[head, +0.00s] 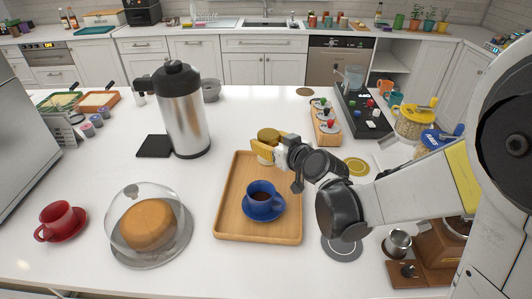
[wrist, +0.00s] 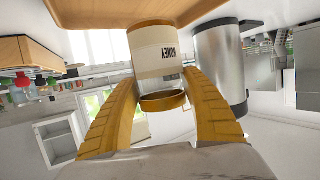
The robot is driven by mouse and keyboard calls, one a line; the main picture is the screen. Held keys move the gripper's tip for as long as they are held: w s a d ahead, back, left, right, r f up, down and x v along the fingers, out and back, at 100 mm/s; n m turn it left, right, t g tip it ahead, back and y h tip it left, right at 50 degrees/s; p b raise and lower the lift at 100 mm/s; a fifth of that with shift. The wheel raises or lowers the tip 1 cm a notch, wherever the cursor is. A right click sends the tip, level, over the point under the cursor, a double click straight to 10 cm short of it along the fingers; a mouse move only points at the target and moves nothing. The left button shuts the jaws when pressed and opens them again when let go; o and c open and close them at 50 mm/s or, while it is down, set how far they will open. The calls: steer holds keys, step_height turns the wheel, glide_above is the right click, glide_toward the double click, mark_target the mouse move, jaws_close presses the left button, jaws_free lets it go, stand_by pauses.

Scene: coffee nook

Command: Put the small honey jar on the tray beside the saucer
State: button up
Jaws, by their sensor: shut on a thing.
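The small honey jar (head: 268,135), with a gold lid and a cream label, is upright over the back part of the wooden tray (head: 228,222). In the wrist view, which is upside down, the jar (wrist: 156,52) sits between the yellow fingers of my gripper (wrist: 158,85). My gripper (head: 266,150) is shut on the jar. The jar's base is at or very near the tray surface (wrist: 100,12); I cannot tell if they touch. The blue saucer (head: 277,213) with a blue coffee cup (head: 261,197) is on the tray, in front of the jar and apart from it.
A steel coffee urn (head: 185,115) stands behind the tray to the left. A glass dome with a cake (head: 147,222) and a red cup (head: 59,218) are at the left. A wooden pod rack (head: 326,125) is behind to the right. The tray's left front is bare.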

steer(key=shift+w+a+f, duration=0.35)
steer(key=shift+a+f, duration=0.05)
steer(key=shift+f+b, duration=1.15)
steer(key=shift+f, duration=0.7)
steer(key=shift+f, duration=0.25)
steer(key=o, duration=1.4)
steer(key=shift+r, duration=0.1)
steer(key=shift+c, duration=0.2)
